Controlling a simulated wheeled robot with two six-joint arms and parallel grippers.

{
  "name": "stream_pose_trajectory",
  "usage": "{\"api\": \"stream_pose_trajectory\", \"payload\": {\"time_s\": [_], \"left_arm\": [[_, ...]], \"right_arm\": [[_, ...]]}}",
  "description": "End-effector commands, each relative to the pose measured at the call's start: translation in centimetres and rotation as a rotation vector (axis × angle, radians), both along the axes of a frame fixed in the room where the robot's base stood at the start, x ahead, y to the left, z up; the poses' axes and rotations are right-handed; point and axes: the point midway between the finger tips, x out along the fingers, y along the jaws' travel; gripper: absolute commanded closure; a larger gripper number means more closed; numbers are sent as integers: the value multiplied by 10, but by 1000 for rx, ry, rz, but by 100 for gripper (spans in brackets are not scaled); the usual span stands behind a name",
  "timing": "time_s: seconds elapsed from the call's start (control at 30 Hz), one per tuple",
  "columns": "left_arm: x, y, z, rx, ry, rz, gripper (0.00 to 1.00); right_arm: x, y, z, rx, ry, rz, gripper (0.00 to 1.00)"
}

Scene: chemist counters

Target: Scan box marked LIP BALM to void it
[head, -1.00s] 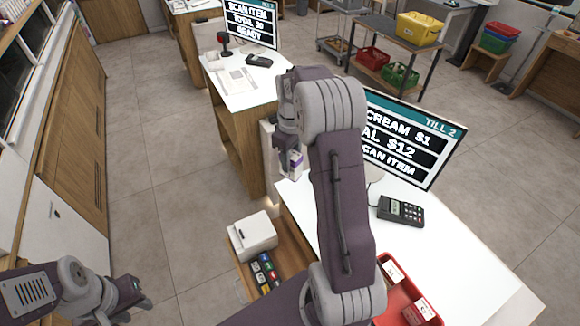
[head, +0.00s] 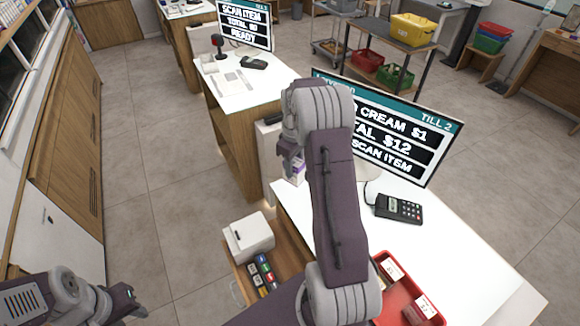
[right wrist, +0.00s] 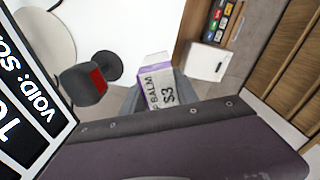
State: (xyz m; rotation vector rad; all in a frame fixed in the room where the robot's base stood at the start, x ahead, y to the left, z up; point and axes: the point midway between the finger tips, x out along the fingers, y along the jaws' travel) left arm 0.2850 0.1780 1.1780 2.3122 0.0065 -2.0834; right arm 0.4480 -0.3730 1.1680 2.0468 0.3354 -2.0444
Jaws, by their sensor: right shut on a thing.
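My right gripper (head: 293,158) is shut on the white and purple lip balm box (head: 296,173), above the left end of the near counter. In the right wrist view the box (right wrist: 158,90) shows the letters "BALM" and "$3". A dark scanner with a red window (right wrist: 90,82) stands left of the box there, apart from it; in the head view my right arm hides it. The Till 2 screen (head: 392,130) reads "CREAM $1", "$12" and "SCAN ITEM"; the wrist view of this screen (right wrist: 30,90) shows "VOID:". My left gripper (head: 135,303) is low at left, empty, fingers apart.
A card reader (head: 398,208) stands on the near counter (head: 450,250). A red tray (head: 388,312) with boxes is at its front. Open floor lies at left.

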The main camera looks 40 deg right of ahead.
Motion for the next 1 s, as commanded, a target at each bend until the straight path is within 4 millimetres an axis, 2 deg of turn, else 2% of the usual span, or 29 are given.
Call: {"api": "stream_pose_trajectory", "payload": {"time_s": [0.03, 0.3, 0.47, 1.0], "left_arm": [[0, 0, -10, 0, 0, 0, 64], [0, 0, -26, 0, 0, 0, 64], [0, 0, -13, 0, 0, 0, 64], [0, 0, 69, 0, 0, 0, 64]], "right_arm": [[1, -3, -13, 1, 1, -1, 100], [4, -13, -44, 0, 0, 0, 100], [4, -12, -29, -1, -1, 1, 100], [-1, 3, 71, 0, 0, 1, 100]]}}
